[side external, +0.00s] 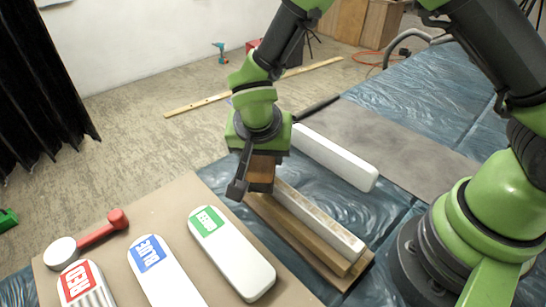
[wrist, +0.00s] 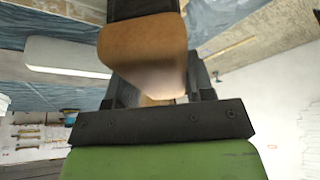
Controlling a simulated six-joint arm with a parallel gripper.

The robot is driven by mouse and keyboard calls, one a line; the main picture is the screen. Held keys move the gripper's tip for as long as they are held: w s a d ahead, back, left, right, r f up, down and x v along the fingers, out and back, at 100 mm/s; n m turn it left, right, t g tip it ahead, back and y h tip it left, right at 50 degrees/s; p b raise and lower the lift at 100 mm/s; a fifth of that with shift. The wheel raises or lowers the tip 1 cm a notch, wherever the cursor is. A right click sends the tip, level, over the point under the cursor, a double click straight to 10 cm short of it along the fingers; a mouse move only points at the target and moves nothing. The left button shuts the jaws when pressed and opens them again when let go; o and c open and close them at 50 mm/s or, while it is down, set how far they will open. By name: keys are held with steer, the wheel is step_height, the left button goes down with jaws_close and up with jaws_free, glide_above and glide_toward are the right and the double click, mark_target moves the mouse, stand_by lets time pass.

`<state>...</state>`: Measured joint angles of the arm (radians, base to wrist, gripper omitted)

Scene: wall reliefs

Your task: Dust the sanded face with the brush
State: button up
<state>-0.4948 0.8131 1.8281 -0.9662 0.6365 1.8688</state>
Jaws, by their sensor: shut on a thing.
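My gripper (side external: 256,176) is shut on a brown wooden block-like brush, whose wood (side external: 263,170) shows between the dark fingers. In the wrist view the brush (wrist: 145,42) has a rounded wooden body with a dark part at the top edge, probably bristles. Its far end is cut off there. In the side view the gripper is over the far left end of a long pale bar (side external: 325,224) on a wooden base (side external: 300,238). The bar's top looks speckled. Whether the brush touches it, and which face is sanded, I cannot tell.
A white rounded bar (side external: 335,157) lies behind, beside a grey mat (side external: 400,140). On the tan board (side external: 160,215) are white pieces labelled red (side external: 77,285), blue (side external: 165,270) and green (side external: 232,255), plus a red-handled tool (side external: 105,230). Blue sheeting (side external: 375,210) lies around the bars.

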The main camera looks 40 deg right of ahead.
steer(key=shift+w, duration=0.45)
steer(key=shift+s, duration=4.15)
step_height(320, 180, up, 8)
